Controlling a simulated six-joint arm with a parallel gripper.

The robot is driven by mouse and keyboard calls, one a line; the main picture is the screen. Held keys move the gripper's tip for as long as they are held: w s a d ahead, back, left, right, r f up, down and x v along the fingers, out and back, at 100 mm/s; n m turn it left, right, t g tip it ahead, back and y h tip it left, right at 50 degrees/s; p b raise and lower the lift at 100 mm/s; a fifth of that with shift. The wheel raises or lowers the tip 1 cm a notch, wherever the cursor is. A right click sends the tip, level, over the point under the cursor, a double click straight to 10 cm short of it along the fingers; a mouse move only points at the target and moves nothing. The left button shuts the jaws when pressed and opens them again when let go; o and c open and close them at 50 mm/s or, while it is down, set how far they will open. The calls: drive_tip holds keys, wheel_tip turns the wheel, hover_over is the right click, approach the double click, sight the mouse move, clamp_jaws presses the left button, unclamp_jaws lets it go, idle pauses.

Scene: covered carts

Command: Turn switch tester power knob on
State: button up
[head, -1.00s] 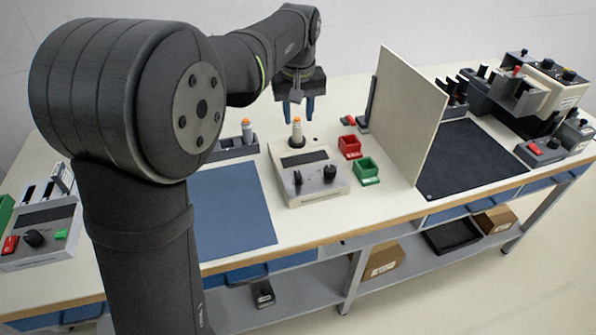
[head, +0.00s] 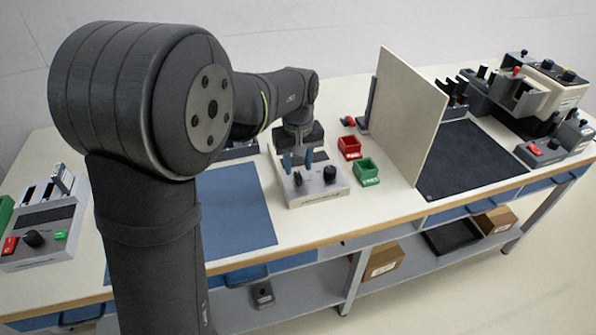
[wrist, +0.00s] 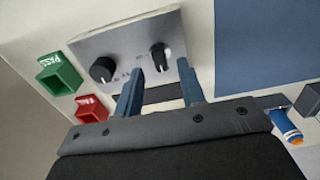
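The switch tester (head: 320,192) is a light box with two black knobs on its front panel. Its left knob (head: 298,180) shows just below my fingertips. Its right knob (head: 330,174) is on the side near the green bin. In the wrist view, the knob with a white pointer line (wrist: 160,56) lies in line with the gap between my fingers, and the rounder knob (wrist: 103,69) is to its left. The knob labels are too small to read. My gripper (head: 298,160) is open and empty, its blue fingers apart over the tester; it also shows in the wrist view (wrist: 160,69).
A red bin (head: 349,147) and a green bin (head: 366,172) stand right of the tester. A blue mat (head: 235,210) lies to its left. An upright panel (head: 405,115) stands farther right. A blue switch with an orange cap (wrist: 289,128) shows in the wrist view.

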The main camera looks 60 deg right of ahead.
sight(298, 174)
drive_tip(key=shift+f, duration=1.65)
clamp_jaws()
